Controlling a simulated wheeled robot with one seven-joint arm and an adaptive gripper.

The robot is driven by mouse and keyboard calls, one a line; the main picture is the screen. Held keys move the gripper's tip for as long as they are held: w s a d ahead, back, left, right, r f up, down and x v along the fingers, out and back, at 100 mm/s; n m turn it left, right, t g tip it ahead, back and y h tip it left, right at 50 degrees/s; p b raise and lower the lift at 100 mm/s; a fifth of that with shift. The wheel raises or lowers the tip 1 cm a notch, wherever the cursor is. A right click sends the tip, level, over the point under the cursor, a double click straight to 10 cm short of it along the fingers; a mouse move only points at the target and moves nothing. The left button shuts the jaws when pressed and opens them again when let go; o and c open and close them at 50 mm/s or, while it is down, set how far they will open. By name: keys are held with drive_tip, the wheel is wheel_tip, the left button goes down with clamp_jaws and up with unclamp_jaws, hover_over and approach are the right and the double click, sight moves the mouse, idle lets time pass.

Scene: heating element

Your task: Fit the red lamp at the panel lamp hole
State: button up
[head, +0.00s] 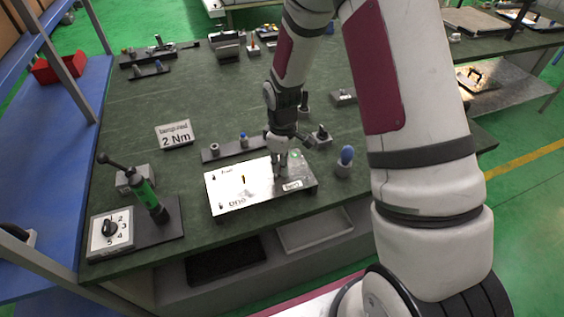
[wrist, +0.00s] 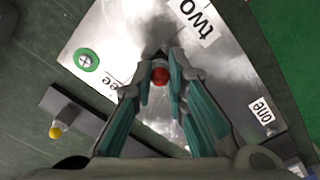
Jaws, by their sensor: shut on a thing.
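My gripper (wrist: 160,80) is shut on the red lamp (wrist: 160,75), which shows as a small red dome between the fingertips in the wrist view. In the head view my gripper (head: 279,168) points down over the right part of the shiny metal panel (head: 225,193). The panel (wrist: 110,30) fills much of the wrist view, with labels "two" and "one" and a partly hidden one ending in "ee". A dark patch lies just beyond the lamp. The fingers hide the lamp's lower part, so I cannot tell whether it sits in the hole. The lamp is hidden in the head view.
A green round fitting (wrist: 86,59) sits on the panel. A grey rack (head: 230,152) with small parts lies behind the panel, and a blue-topped part (head: 346,156) stands right of it.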

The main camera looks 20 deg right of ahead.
drive_tip(key=shift+f, duration=0.25)
drive_tip(key=o, duration=0.8)
drive_tip(key=shift+o, duration=0.2)
wheel_tip(320, 180, up, 12)
drive_tip(key=s+r+m+t, duration=0.2)
drive_tip(key=s+r, duration=0.3)
drive_tip(key=r, duration=0.3)
drive_tip(key=s+r+m+t, duration=0.1)
drive_tip(key=s+r+m, duration=0.3)
drive_tip(key=r, duration=0.5)
drive_tip(key=s+r+m+t, duration=0.1)
drive_tip(key=s+r, duration=0.1)
drive_tip(key=s, duration=0.4)
drive_tip(key=s+r+m+t, duration=0.1)
drive_tip(key=s+r+m, duration=0.1)
drive_tip(key=s, duration=0.5)
drive_tip(key=shift+s+r+t, duration=0.25)
drive_tip(key=shift+r+t, duration=0.05)
drive_tip(key=shift+r, duration=0.45)
